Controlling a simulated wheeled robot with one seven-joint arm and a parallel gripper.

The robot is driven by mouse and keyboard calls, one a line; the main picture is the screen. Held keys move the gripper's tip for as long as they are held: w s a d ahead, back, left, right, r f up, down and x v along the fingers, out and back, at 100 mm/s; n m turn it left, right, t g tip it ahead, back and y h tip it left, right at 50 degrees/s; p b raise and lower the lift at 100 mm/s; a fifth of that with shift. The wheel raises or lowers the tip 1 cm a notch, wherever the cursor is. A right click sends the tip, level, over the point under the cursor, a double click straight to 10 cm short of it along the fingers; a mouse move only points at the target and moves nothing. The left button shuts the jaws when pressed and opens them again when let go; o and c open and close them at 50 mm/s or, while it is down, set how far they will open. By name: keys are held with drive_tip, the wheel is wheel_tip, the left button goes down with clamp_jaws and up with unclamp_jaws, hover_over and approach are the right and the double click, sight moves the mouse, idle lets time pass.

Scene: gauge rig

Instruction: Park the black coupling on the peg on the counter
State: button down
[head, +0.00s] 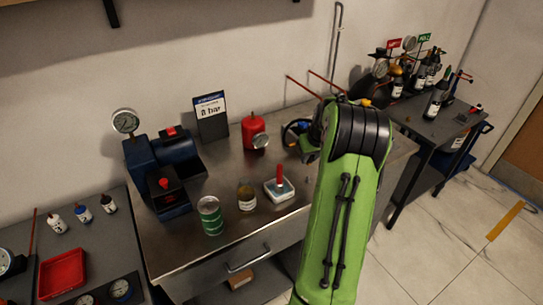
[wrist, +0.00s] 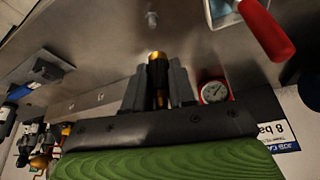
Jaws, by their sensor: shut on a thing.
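My gripper (wrist: 157,82) shows in the wrist view with its two dark grey fingers shut on the black coupling (wrist: 157,76). The coupling is a dark cylinder with a brass-coloured end, and it sticks out a little past the fingertips. A small pale peg (wrist: 152,19) stands on the metal counter (wrist: 110,40), beyond the coupling and apart from it in the picture. In the head view my green arm reaches over the counter (head: 165,250) and hides most of my gripper; I cannot make out the coupling or the peg there.
Red rods (head: 304,88) stick out near my arm.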

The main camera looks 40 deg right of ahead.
drive_tip(key=shift+s+d, duration=0.1)
drive_tip(key=shift+d, duration=0.15)
drive_tip(key=shift+f+b, duration=1.9)
drive_tip(key=shift+f, duration=0.7)
drive_tip(key=shift+f+b, duration=0.8)
drive_tip(key=shift+f, duration=0.3)
drive_tip(key=shift+f, duration=0.2)
drive_tip(key=c, duration=1.1)
unclamp_jaws()
drive_tip(key=shift+o, duration=0.2)
